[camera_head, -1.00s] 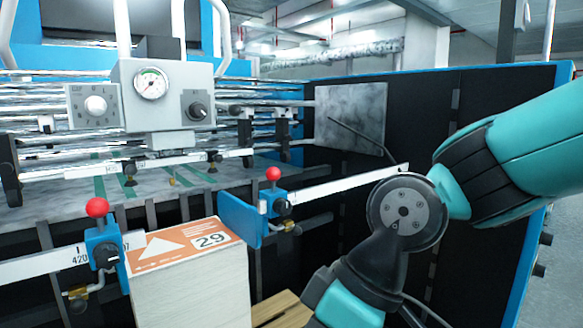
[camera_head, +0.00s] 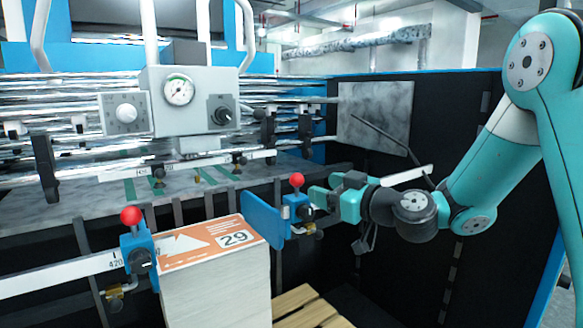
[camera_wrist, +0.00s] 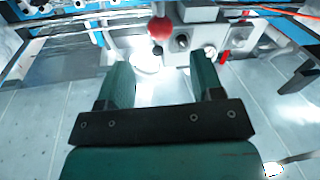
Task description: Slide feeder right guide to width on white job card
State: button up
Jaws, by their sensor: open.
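The feeder right guide (camera_head: 295,208) is a blue block with a red ball knob and a blue side plate (camera_head: 263,219), right of the paper stack (camera_head: 215,285). My gripper (camera_head: 315,198) is open at its right side; whether it touches is unclear. In the wrist view, a red ball (camera_wrist: 160,28) shows beyond and between the open, empty fingers (camera_wrist: 160,65). The guide's white rail (camera_head: 411,175) is partly hidden by my arm. An orange label (camera_head: 207,240) reading 29 lies on the stack. I cannot make out a separate white job card.
The left guide (camera_head: 138,250) has its own red knob and a white scale rail (camera_head: 60,274) marked 420. A control box (camera_head: 185,98) with a gauge stands behind. A wooden pallet (camera_head: 308,308) and a dark side panel (camera_head: 460,120) flank the area.

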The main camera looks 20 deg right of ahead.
aim_at(292, 178)
jog(key=p+x, duration=0.5)
jog(key=x, duration=0.4)
jog(key=shift+w+a+r, duration=0.1)
jog(key=shift+w+a, duration=0.1)
jog(key=shift+w, duration=0.05)
jog(key=shift+w+a, duration=0.2)
jog(key=shift+w, duration=0.15)
